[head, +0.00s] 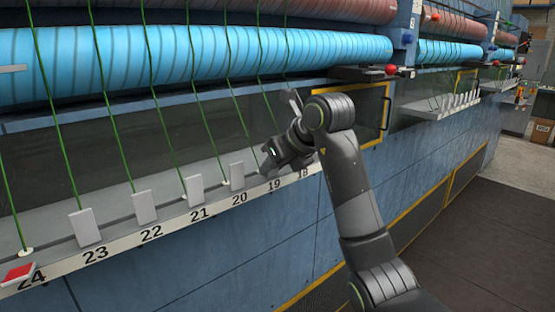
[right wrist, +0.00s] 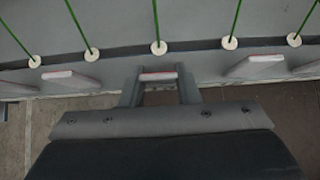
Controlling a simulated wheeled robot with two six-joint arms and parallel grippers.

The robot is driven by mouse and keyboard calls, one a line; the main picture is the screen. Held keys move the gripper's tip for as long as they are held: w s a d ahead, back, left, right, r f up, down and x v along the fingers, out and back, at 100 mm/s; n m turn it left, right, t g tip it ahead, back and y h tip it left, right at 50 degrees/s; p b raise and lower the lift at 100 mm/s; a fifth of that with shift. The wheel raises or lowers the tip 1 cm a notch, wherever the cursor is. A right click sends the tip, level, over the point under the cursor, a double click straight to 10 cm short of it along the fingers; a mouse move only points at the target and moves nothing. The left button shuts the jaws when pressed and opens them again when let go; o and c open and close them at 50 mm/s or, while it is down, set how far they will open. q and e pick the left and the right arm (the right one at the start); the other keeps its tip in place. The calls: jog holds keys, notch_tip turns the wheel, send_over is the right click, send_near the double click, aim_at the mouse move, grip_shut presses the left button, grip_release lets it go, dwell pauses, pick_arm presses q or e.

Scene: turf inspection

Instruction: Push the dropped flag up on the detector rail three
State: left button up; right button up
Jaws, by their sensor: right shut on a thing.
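The detector rail (head: 170,232) is a pale ledge numbered 24 down to 18, with a row of small flags. A red-faced flag (head: 19,272) lies flat by number 24. Pale grey flags stand tilted up near 23 (head: 84,228), 22 (head: 144,207), 21 (head: 194,190) and 20 (head: 237,176). My right gripper (head: 268,160) is at the rail near 19 and hides the flag there in the head view. In the right wrist view, it is shut on a flag (right wrist: 158,77) with a pale pinkish edge between its fingers. My left gripper is out of view.
Green threads (head: 110,120) run from the blue rollers (head: 200,55) down to white eyelets (right wrist: 158,47) behind the flags. Neighbouring flags (right wrist: 70,80) stand on both sides of the gripper. A yellow-edged frame (head: 386,105) is behind my right arm. The floor at right is clear.

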jog(key=shift+w+a+r+g+h+p, duration=0.3)
jog(key=shift+g+h+p, duration=0.2)
jog(key=shift+g, duration=0.2)
jog(key=shift+r+g+h+p, duration=0.15)
jog(key=shift+g+h+p, duration=0.55)
jog(key=shift+p, duration=0.55)
jog(key=shift+f+g+p, duration=0.25)
jog(key=shift+g+p, duration=0.35)
jog(key=shift+p, duration=0.45)
